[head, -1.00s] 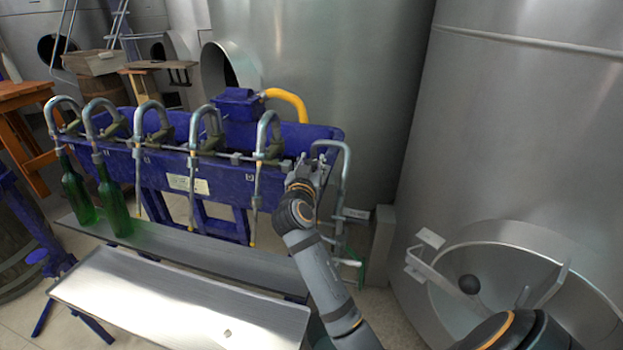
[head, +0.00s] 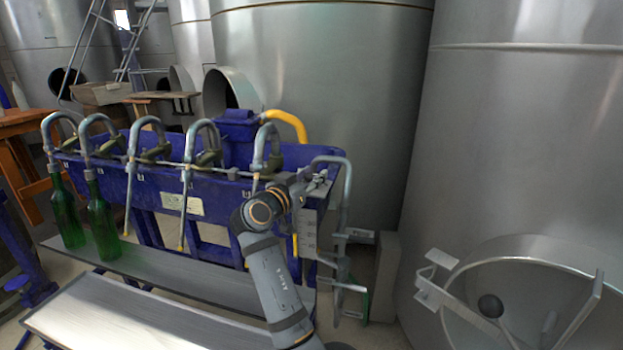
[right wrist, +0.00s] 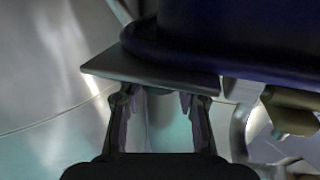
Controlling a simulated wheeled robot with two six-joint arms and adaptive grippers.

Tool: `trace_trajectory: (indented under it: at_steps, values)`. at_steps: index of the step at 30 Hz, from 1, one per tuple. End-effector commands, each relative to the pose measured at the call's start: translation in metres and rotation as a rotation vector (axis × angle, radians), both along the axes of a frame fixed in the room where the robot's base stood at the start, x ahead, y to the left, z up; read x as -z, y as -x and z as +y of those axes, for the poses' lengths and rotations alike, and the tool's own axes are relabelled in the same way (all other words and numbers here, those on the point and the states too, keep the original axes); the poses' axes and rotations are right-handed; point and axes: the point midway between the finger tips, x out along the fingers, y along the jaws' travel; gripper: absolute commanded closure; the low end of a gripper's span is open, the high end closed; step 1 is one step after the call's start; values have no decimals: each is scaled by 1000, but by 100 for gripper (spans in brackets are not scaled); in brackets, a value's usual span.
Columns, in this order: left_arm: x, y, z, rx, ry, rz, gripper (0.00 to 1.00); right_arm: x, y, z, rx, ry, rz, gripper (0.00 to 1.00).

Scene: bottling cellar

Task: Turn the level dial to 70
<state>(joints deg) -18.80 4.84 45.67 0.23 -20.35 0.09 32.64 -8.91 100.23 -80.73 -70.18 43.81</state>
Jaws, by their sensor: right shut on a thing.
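My right gripper (head: 312,182) is at the right end of the blue filling machine (head: 225,185), beside its bent grey end pipe. In the right wrist view the two fingers (right wrist: 160,98) point at a grey plate (right wrist: 150,67). They are shut on a small part, probably the level dial (right wrist: 158,90), just under that plate. The plate and fingers hide most of it, and its pointer and numbers cannot be read. A grey panel with small marks (head: 307,232) shows below the gripper in the head view. My left gripper is not in view.
Two green bottles (head: 103,222) stand at the left on the grey shelf (head: 190,277) under the filling spouts. A large steel tank (head: 520,150) with an open round hatch stands at the right. A yellow hose (head: 288,120) rises behind the machine.

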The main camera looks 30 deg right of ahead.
Motion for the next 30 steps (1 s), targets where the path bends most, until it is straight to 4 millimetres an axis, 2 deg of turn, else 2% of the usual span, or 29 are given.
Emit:
trace_trajectory:
  at_steps: [5, 6, 11, 19, 22, 30]
  values:
    - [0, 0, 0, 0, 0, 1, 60, -1, 0, 0, -1, 1, -2, 98]
    - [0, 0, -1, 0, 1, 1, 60, -1, 0, 0, -2, 1, -2, 64]
    - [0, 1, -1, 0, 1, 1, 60, -1, 0, 0, -2, 0, -1, 42]
    - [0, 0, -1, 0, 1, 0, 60, -1, 0, 0, -2, 0, -1, 42]
    - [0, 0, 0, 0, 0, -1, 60, -8, 0, 0, -2, 0, -3, 42]
    - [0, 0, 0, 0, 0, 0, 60, -65, 0, 0, -2, -1, -6, 42]
